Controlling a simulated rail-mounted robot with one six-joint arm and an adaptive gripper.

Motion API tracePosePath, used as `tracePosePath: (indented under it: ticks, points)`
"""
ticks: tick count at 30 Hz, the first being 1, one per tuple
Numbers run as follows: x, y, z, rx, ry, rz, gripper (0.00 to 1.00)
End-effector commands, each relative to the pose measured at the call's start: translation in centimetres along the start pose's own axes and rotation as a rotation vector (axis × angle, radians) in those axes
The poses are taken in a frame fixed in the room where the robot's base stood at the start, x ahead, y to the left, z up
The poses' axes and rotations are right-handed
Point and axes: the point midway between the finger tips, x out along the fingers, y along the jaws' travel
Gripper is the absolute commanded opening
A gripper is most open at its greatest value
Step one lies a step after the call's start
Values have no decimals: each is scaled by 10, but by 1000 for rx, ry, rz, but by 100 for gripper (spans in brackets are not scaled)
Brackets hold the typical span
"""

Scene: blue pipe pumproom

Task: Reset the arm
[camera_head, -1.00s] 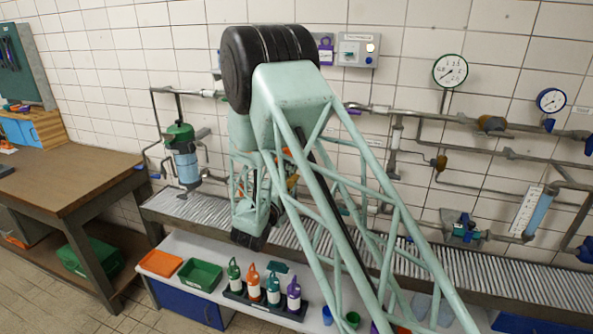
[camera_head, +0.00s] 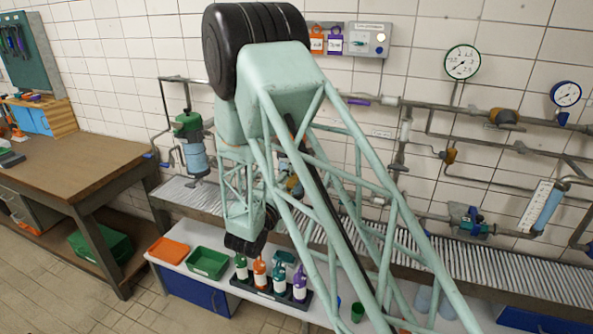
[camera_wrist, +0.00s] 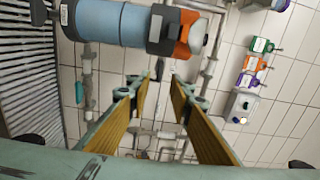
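My gripper (camera_wrist: 160,82) shows in the wrist view with its two yellow-padded fingers apart. Nothing is between them, and the tiled wall with grey pipes shows through the gap. In the head view my mint-green arm, with its black joint, stands in front of the pipe wall, and I cannot make out the gripper's fingers there. A blue cylinder (camera_wrist: 120,24) with an orange and black fitting lies across the top of the wrist view, apart from the fingers.
A grated ledge (camera_head: 470,250) runs along the wall under pipes and gauges (camera_head: 463,62). A white bench (camera_head: 225,285) holds trays and several bottles. A wooden table (camera_head: 60,165) stands left. A wall control box (camera_head: 369,40) is beside hanging tags (camera_head: 326,40).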

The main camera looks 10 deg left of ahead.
Motion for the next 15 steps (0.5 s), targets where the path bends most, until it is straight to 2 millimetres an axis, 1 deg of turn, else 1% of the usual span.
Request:
tracePosePath:
  ticks: [4, 8, 11, 14, 15]
  points:
    - [1, -2, -3, 7, 7, 1, 20]
    - [4, -10, -17, 36, 36, 4, 20]
    - [7, -22, -36, 78, 75, 6, 20]
    - [10, -36, -60, 133, 125, 8, 20]
    - [11, -41, -71, 158, 149, 9, 20]
